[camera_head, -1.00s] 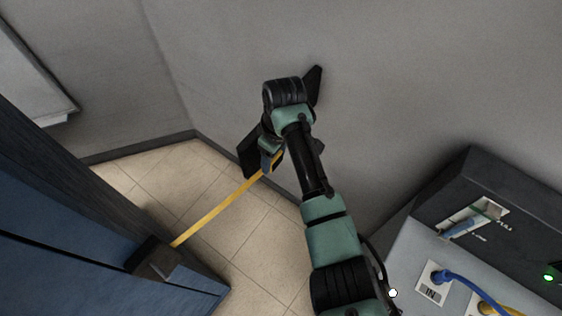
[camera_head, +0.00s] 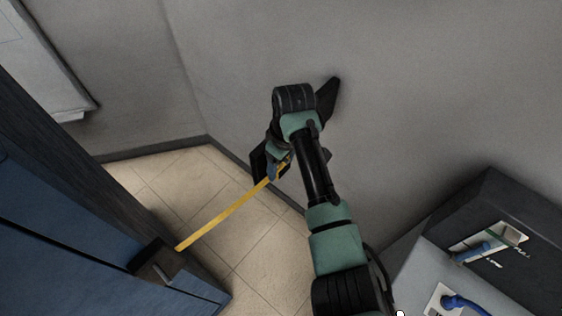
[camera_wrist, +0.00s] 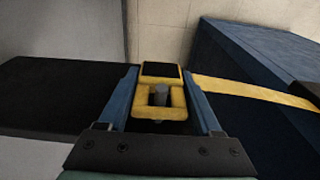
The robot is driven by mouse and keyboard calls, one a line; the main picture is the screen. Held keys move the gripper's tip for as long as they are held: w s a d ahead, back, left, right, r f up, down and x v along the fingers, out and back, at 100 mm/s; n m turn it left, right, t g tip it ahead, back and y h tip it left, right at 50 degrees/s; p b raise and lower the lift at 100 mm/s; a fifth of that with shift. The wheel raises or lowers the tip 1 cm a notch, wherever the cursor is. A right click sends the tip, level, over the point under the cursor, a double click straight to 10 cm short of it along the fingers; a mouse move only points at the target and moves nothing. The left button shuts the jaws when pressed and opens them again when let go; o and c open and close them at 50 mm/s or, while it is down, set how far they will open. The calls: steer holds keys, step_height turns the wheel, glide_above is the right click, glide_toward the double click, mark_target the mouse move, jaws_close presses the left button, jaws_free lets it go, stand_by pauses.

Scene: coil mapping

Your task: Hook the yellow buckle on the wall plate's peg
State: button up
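The yellow buckle (camera_wrist: 145,105) is in the middle of the wrist view, a frame with a square opening and a black inset at its far end. My gripper (camera_wrist: 160,72) has its blue fingers along both sides of it, shut on it. A grey round peg (camera_wrist: 160,92) shows inside the opening; whether the buckle is seated fully on it I cannot tell. The black wall plate (camera_wrist: 60,92) stretches to the left behind the fingers. In the head view, my gripper (camera_head: 275,162) is close to the wall, and my wrist mostly hides buckle and peg.
A yellow strap (camera_head: 225,215) runs straight from my gripper to a dark holder (camera_head: 155,262) on the blue cabinet (camera_head: 60,230) at left. A grey unit with a dark box (camera_head: 485,215) and blue cable stands at right. Tiled floor lies open below the strap.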

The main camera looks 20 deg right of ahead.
steer(key=o, duration=0.4)
steer(key=r, duration=0.7)
steer(key=s+r+b, duration=0.1)
steer(key=r, duration=0.3)
steer(key=shift+d+r, duration=0.3)
steer(key=shift+d, duration=0.1)
steer(key=shift+s+r+p, duration=0.15)
steer(key=shift+r+p, duration=0.3)
steer(key=shift+r, duration=0.25)
